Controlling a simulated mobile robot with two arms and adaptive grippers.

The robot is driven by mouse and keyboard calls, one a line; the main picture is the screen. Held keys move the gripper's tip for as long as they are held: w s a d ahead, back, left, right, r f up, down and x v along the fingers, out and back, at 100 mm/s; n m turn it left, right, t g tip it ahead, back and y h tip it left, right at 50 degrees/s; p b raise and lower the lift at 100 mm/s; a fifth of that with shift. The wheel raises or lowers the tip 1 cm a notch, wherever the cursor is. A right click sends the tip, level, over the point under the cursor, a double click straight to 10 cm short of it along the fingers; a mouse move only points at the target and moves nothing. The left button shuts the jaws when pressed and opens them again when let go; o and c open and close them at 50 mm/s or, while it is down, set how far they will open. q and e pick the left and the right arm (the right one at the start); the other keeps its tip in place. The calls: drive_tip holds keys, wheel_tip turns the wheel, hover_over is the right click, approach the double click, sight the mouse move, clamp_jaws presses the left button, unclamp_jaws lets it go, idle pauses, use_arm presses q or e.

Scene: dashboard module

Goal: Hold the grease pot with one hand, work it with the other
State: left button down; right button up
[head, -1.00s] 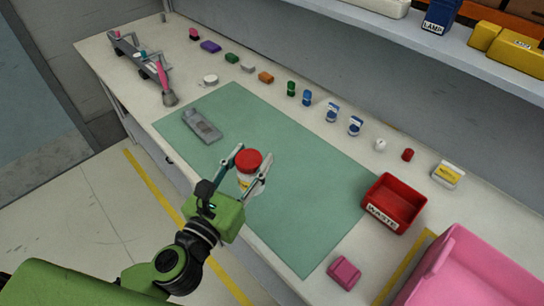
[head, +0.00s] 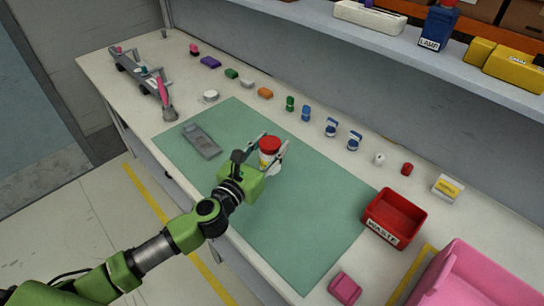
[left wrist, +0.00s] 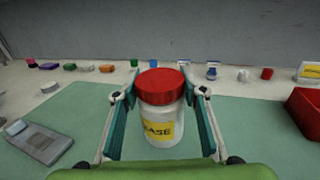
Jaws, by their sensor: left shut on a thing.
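The grease pot (head: 269,159) is a white jar with a red lid and a yellow label, and it shows upright over the green mat. My left gripper (head: 268,149) is shut on it, one finger on each side of the jar. My right gripper is not in view.
The green mat (head: 300,225) has a grey holder (head: 201,141) at its left. A red waste bin (head: 394,218) and a pink bin (head: 470,275) stand to the right. Several small coloured items line the back of the bench.

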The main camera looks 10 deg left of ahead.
sight(263, 166)
use_arm(q)
drive_tip(key=shift+w+f, duration=0.65)
drive_tip(key=shift+f, duration=0.05)
drive_tip(key=shift+w+f+b, duration=0.15)
drive_tip(key=shift+f+b, duration=0.4)
drive_tip(key=shift+f, duration=0.35)
drive_tip(key=shift+w+f+b, duration=0.1)
drive_tip(key=shift+f+b, duration=0.4)
drive_tip(key=shift+f, duration=0.4)
drive_tip(key=shift+f, duration=0.15)
drive_tip(key=c, duration=1.3)
unclamp_jaws()
drive_tip(key=shift+o, duration=0.2)
drive_tip(key=b+v, duration=0.1)
drive_tip(key=v, duration=0.9)
drive_tip(key=shift+s+a+b, duration=0.2)
drive_tip(key=shift+s+b, duration=0.1)
drive_tip(key=shift+s, duration=0.05)
drive_tip(key=shift+s+a, duration=0.2)
drive_tip(key=shift+s, duration=0.4)
